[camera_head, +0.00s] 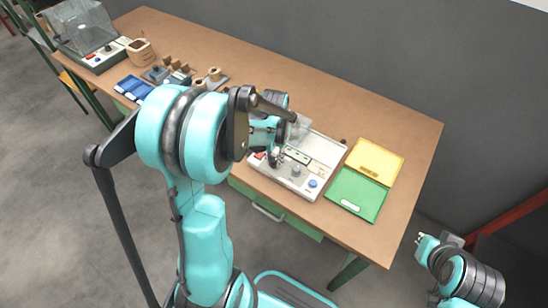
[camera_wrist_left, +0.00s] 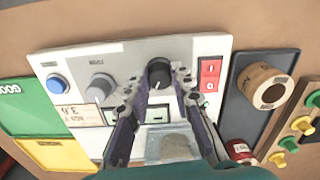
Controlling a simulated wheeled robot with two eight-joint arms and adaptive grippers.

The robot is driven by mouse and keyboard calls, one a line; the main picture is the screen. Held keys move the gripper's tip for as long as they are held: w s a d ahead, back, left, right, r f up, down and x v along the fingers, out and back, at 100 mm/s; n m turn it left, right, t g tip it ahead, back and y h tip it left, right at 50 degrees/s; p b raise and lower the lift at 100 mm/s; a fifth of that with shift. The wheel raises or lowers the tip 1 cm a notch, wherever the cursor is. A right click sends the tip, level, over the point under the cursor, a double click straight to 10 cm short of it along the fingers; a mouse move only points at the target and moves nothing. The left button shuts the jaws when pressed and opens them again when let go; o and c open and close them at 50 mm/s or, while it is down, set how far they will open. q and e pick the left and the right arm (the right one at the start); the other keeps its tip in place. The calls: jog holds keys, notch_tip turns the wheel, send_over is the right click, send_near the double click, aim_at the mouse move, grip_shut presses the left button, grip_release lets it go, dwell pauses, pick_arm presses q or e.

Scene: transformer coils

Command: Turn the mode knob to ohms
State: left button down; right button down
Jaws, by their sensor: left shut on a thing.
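The tester (camera_head: 328,152) is a white panel box on the table, also filling much of the left wrist view (camera_wrist_left: 215,45). A black knob (camera_wrist_left: 158,72) with a pale pointer mark sits on its panel. My left gripper (camera_wrist_left: 161,84) has its fingertips on both sides of this knob and is shut on it. In the head view the left gripper (camera_head: 277,157) hides that knob. A grey knob (camera_wrist_left: 102,86) stands beside it. The lettering by the knobs is too small to read surely. My right gripper (camera_head: 421,239) is off the table; its jaws are too small to judge.
The panel has a blue button (camera_wrist_left: 57,83) and a red switch (camera_wrist_left: 211,67). Green (camera_head: 356,194) and yellow (camera_head: 374,161) trays lie right of the tester in the head view. A coil (camera_wrist_left: 268,88) is close to the tester. The table's far right is clear.

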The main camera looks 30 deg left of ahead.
aim_at(274, 160)
dwell(0.5)
pick_arm(q)
jog(key=c, duration=1.3)
grip_release()
notch_tip(274, 160, up, 12)
jog(key=s+d+r+t, duration=0.1)
jog(key=s+d+t, duration=0.6)
jog(key=s+d, duration=0.3)
jog(key=shift+s+d+r+m, duration=0.15)
jog(key=shift+s+d+m, duration=0.15)
jog(key=shift+s, duration=0.1)
